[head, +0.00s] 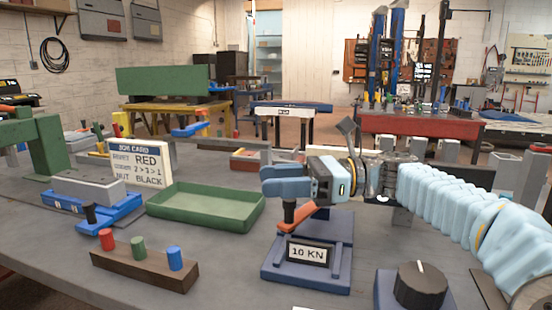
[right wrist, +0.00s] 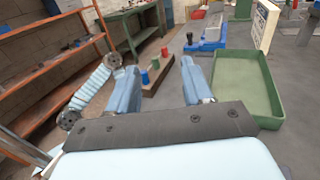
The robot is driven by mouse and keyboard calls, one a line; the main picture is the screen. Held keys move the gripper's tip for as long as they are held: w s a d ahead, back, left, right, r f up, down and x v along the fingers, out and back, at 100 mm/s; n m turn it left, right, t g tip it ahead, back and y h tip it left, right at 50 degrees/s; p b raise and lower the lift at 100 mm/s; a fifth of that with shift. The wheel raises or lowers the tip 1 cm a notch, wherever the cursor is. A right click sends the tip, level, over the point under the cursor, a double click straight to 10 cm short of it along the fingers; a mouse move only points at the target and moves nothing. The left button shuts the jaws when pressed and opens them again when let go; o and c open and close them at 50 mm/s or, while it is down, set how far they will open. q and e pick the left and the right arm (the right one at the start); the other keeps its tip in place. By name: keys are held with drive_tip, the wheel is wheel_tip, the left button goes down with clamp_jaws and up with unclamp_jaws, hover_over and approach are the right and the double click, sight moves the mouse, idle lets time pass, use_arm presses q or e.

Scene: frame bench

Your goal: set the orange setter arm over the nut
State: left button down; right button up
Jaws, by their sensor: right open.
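The orange setter arm (head: 299,215) sits on top of the dark blue press-like stand (head: 336,243) with a "10 KN" plate (head: 308,254). A black knob (head: 289,211) stands up at its left end. My right gripper (head: 272,180) is open and empty, just above and left of the orange arm. Its two blue fingers are spread in the right wrist view (right wrist: 160,68), with nothing between them. I cannot make out the nut; it may be hidden or too small. My left gripper is not in view.
A green tray (head: 207,226) lies left of the stand, with a job card (head: 141,165) reading "NUT BLACK" behind it. A wooden block (head: 143,268) holds red, green and blue pegs. A black dial (head: 420,285) is at front right. A blue fixture (head: 95,207) stands at left.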

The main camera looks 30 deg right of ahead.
drive_tip(key=s+a+r, duration=0.8)
drive_tip(key=s+r, duration=0.1)
drive_tip(key=s, duration=0.2)
drive_tip(key=shift+r, duration=0.15)
